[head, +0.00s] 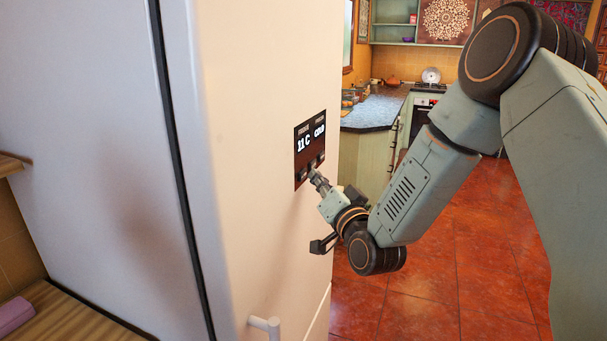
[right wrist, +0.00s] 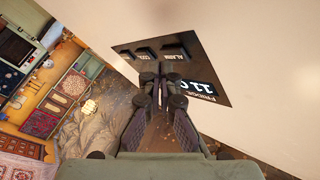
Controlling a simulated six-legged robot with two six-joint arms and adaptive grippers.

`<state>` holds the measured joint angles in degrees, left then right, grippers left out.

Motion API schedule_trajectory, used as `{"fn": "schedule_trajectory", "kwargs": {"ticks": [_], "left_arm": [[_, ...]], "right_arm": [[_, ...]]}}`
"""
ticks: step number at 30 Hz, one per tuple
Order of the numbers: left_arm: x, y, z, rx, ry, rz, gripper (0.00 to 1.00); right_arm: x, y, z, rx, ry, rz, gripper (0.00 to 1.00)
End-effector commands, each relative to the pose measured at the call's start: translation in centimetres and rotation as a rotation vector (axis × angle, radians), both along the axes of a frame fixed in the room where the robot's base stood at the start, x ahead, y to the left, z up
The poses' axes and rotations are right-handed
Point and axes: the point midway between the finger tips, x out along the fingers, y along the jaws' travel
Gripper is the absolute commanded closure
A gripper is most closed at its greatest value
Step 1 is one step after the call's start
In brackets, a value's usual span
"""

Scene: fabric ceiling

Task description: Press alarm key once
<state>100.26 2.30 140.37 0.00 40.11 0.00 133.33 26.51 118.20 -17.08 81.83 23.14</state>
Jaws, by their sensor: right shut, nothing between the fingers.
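The right wrist view shows the panel upside down, with the alarm key (right wrist: 175,51) beside a key that seems to read COOL (right wrist: 146,53) and another key at the panel's edge. My right gripper (head: 314,173) is shut and empty, its tips at the panel's lower part. In the right wrist view its fingertips (right wrist: 160,74) lie close to the alarm key, overlapping the picture between the keys and the display; I cannot tell if they touch. My left gripper is not in view.
The fridge (head: 262,90) fills the left and middle, with a white handle (head: 265,325) low on its front. A kitchen counter (head: 375,109) stands behind to the right. The red tiled floor (head: 460,260) is clear there.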

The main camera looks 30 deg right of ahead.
Motion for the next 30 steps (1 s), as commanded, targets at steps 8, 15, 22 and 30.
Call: {"fn": "schedule_trajectory", "kwargs": {"ticks": [8,15,22,30], "left_arm": [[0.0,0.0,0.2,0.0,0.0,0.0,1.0],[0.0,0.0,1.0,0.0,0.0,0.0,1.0],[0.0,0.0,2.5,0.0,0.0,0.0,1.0],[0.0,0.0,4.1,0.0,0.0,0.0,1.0]], "right_arm": [[-0.3,-0.2,0.0,0.0,-0.001,0.001,1.0],[-0.9,-1.0,0.1,0.004,0.002,-0.003,1.0],[-2.5,-2.2,0.2,0.004,0.001,-0.003,1.0],[-3.9,-3.4,0.2,0.001,0.001,-0.001,1.0]]}}
